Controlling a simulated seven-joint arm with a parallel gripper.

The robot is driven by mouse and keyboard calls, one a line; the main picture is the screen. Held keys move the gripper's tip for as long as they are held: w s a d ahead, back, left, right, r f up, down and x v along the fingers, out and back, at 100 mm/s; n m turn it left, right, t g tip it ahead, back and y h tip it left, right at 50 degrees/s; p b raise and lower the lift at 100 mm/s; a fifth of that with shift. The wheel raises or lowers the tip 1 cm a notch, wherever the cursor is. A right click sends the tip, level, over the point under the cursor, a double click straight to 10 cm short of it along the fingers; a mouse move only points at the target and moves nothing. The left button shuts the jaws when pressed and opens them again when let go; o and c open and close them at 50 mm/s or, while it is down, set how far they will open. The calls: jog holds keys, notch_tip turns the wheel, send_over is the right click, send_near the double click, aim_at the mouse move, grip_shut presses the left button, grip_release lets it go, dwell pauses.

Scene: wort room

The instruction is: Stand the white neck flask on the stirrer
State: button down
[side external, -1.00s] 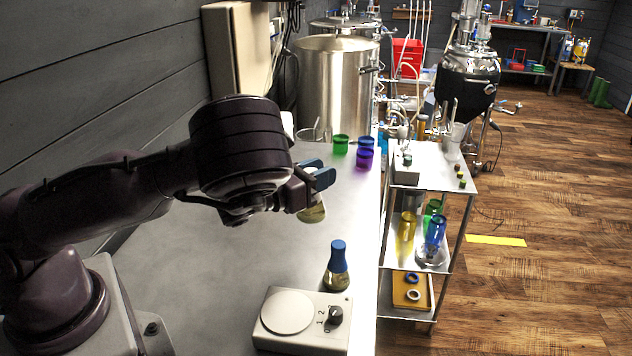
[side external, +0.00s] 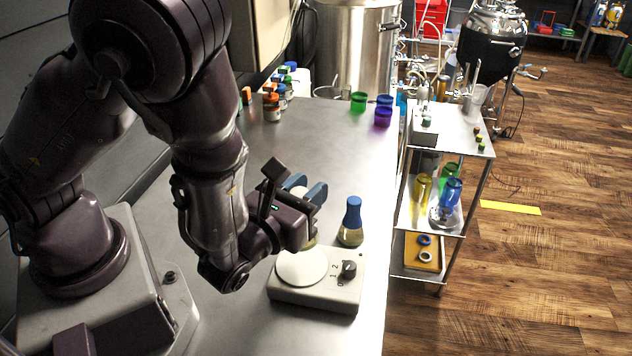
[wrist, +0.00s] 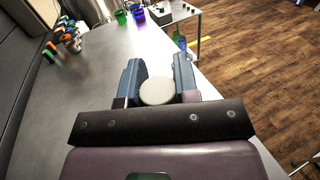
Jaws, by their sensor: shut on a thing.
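My gripper (side external: 302,192) is shut on the white neck flask, its blue fingers on either side of the neck. The flask's pale top (wrist: 157,92) shows between the fingers in the wrist view. In the side view, part of its yellowish body (side external: 312,241) shows below my gripper; the rest is hidden. The flask looks roughly upright, just behind or above the far edge of the stirrer (side external: 318,291). I cannot tell whether it touches anything. The stirrer is a pale box with a round white plate (side external: 301,267) and a dark knob; the plate is bare.
A blue-necked flask (side external: 352,222) stands close behind the stirrer's right side. Green (side external: 358,102) and purple (side external: 383,117) cups and several small jars (side external: 272,106) stand at the far end of the bench. A shelved cart (side external: 451,140) stands right of the bench.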

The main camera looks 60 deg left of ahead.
jog(key=shift+f, duration=2.55)
jog(key=shift+f, duration=0.55)
jog(key=c, duration=1.1)
grip_release()
jog(key=shift+v, duration=5.55)
